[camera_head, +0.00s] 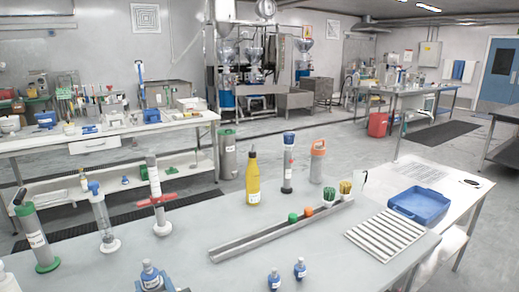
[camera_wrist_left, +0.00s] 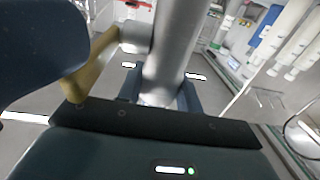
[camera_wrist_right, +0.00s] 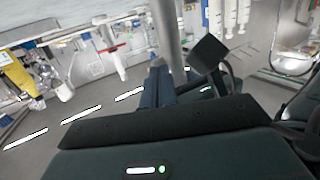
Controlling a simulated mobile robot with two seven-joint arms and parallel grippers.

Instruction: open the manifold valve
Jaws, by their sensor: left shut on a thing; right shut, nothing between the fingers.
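In the left wrist view my left gripper (camera_wrist_left: 160,92) is shut on a grey cylinder (camera_wrist_left: 170,45) that runs up between its dark fingers. A bent yellow lever (camera_wrist_left: 88,65) with a pale fitting (camera_wrist_left: 135,38) meets the cylinder's left side; I cannot tell whether this is the manifold valve. In the right wrist view my right gripper (camera_wrist_right: 170,85) is shut and empty. A tube with a red cross handle (camera_head: 156,200) stands upright on the near table in the head view. Neither gripper can be made out clearly in the head view.
The near table (camera_head: 215,225) holds a yellow bottle (camera_head: 253,180), a long grey channel (camera_head: 260,238), a ribbed white plate (camera_head: 386,236) and a blue tray (camera_head: 420,205). A dark square plate (camera_wrist_right: 210,52) is close to my right fingers. A dark blue shape (camera_wrist_left: 40,40) fills the left wrist view's upper left.

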